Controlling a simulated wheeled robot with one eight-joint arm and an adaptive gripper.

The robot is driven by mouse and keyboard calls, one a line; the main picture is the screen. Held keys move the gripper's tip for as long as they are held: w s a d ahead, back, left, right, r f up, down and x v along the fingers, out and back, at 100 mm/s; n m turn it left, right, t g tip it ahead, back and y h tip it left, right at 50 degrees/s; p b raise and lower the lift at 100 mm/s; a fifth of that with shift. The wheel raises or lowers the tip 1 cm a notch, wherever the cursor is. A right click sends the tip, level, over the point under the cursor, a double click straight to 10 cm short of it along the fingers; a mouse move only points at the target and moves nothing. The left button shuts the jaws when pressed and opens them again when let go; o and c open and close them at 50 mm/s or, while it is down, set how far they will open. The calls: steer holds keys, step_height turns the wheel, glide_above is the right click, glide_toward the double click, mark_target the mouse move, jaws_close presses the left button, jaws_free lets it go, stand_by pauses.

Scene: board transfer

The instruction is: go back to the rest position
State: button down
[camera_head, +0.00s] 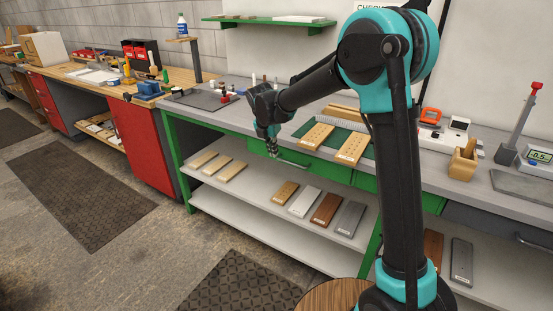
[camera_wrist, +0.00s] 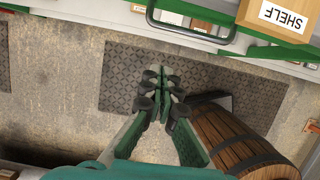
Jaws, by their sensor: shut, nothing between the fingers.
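My gripper (camera_head: 272,150) hangs pointing down at the front edge of the grey workbench, in front of a green drawer. In the wrist view my gripper (camera_wrist: 160,82) is shut and empty, its fingertips together above the floor and a dark mat. My arm runs from the lower right up to a high elbow, then down and left to the gripper. Two light wooden boards (camera_head: 318,136) and (camera_head: 353,148) lie on the bench to the right of the gripper.
Below the bench, a shelf (camera_head: 255,208) holds several boards. A drawer handle (camera_head: 296,161) juts out near my gripper. A barrel (camera_wrist: 235,140) stands on the floor in the wrist view. A board labelled SHELF (camera_wrist: 275,18) shows at top right. Open floor lies left of the bench.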

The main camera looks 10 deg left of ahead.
steer(key=v, duration=0.4)
steer(key=s+d+f+m, duration=0.2)
steer(key=s+d+m, duration=0.3)
steer(key=d+m, duration=0.5)
steer(key=s+d+f+m, duration=0.1)
steer(key=s+d+m, duration=0.5)
steer(key=d, duration=0.7)
steer(key=s+d+f+m, duration=0.4)
steer(key=s+d+m, duration=0.1)
steer(key=s+m, duration=0.2)
steer(key=s+d+f+m+t+y, duration=0.1)
steer(key=s+d+f+m, duration=0.3)
steer(key=s+d+m, duration=0.2)
steer(key=s+m, duration=0.2)
steer(key=s, duration=0.1)
steer(key=shift+m, duration=0.3)
